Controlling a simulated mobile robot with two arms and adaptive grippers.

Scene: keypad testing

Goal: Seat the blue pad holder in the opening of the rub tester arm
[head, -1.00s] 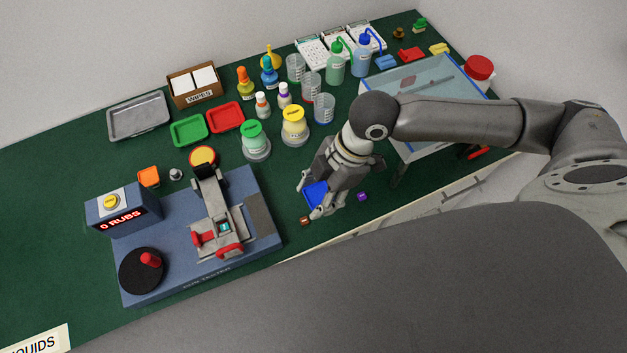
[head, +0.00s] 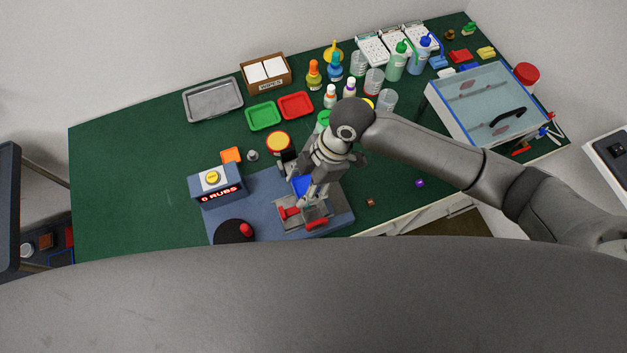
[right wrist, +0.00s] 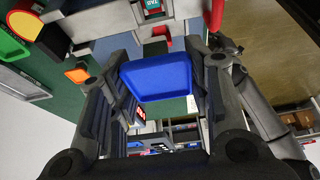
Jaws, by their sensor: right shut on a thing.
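The blue pad holder (head: 301,186) is held in my right gripper (head: 303,194), above the grey rub tester arm in the head view. In the right wrist view the pad holder (right wrist: 157,77) sits between the two fingers of the gripper (right wrist: 160,85), its broad blue face toward the camera. The rub tester arm (head: 318,213) shows its front end with red handles; my gripper covers much of the rest. Its opening is hidden in the head view, and I cannot tell contact with the pad holder. My left gripper is out of view.
The tester's blue base (head: 232,208) carries a "0 RUBS" display box (head: 217,188) and a black disc with red knob (head: 234,231). A small brown cube (head: 370,202) and purple cube (head: 419,183) lie right. Bottles and trays stand behind; the green table's left side is clear.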

